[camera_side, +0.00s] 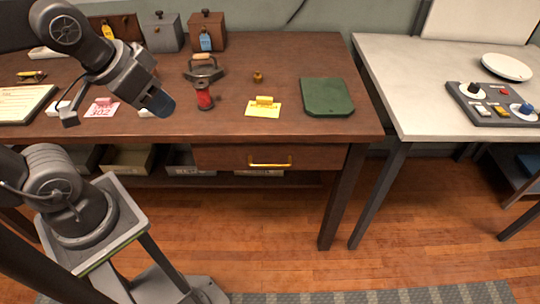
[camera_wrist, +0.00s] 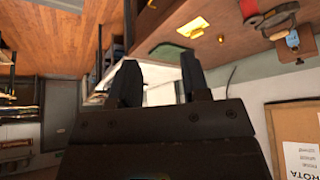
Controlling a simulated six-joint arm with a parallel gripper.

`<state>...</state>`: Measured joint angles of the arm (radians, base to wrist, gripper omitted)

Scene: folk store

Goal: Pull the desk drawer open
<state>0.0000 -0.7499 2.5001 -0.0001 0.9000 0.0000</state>
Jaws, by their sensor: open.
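The desk drawer (camera_side: 270,157) is a dark brown front under the right part of the wooden desk top, with a horizontal brass handle (camera_side: 270,163). It looks shut, its front about flush with the desk frame. My gripper (camera_side: 158,101) is above the desk top, left of and higher than the drawer, well apart from the handle. In the wrist view my gripper (camera_wrist: 160,80) shows two dark fingers spread apart with nothing between them. The drawer front is not clearly seen in that view.
Open bins (camera_side: 128,160) sit below. A grey table (camera_side: 410,75) stands right. Floor before the drawer is clear.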

